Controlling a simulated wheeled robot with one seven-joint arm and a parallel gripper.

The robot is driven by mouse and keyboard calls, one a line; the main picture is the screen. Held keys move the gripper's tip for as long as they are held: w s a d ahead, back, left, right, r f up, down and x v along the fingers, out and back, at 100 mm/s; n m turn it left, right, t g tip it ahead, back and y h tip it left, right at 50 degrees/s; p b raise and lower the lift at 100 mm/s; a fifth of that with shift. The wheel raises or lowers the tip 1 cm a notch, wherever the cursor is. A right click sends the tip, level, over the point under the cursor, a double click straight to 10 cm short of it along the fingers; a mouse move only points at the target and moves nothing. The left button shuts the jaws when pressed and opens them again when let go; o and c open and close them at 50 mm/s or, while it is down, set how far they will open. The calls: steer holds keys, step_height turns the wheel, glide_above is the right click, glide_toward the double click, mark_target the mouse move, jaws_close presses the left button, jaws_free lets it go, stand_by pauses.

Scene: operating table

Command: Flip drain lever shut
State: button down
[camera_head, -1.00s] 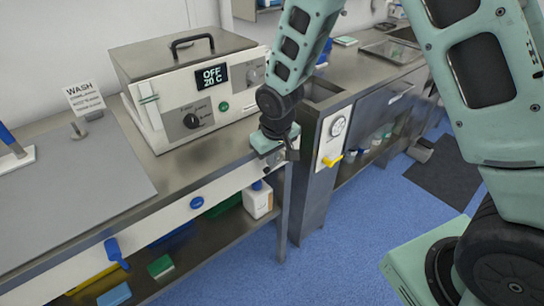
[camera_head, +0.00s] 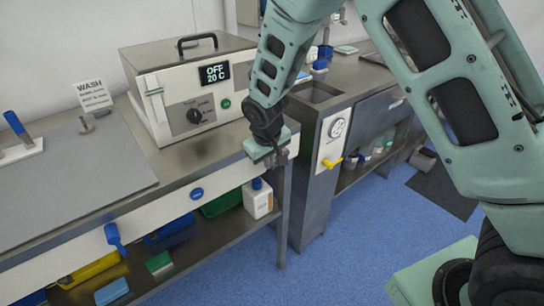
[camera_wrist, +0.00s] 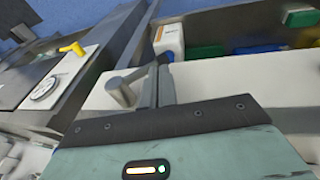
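A yellow lever (camera_head: 332,163) sits on the white panel below a round gauge, right of my gripper; it also shows at upper left in the wrist view (camera_wrist: 72,48). A blue lever (camera_head: 114,238) hangs from the white front panel at left. I cannot tell from the pictures which one is the drain lever. My gripper (camera_head: 280,157) is at the counter's right front corner, apart from both levers.
A metal bath unit (camera_head: 190,90) reading OFF, 20 C stands on the counter behind my gripper. A sink basin (camera_head: 315,93) lies to the right. A white bottle (camera_head: 258,200) and several coloured items are on the lower shelf.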

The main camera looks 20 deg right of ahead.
steer(key=shift+f+b, duration=0.35)
steer(key=shift+f, duration=0.6)
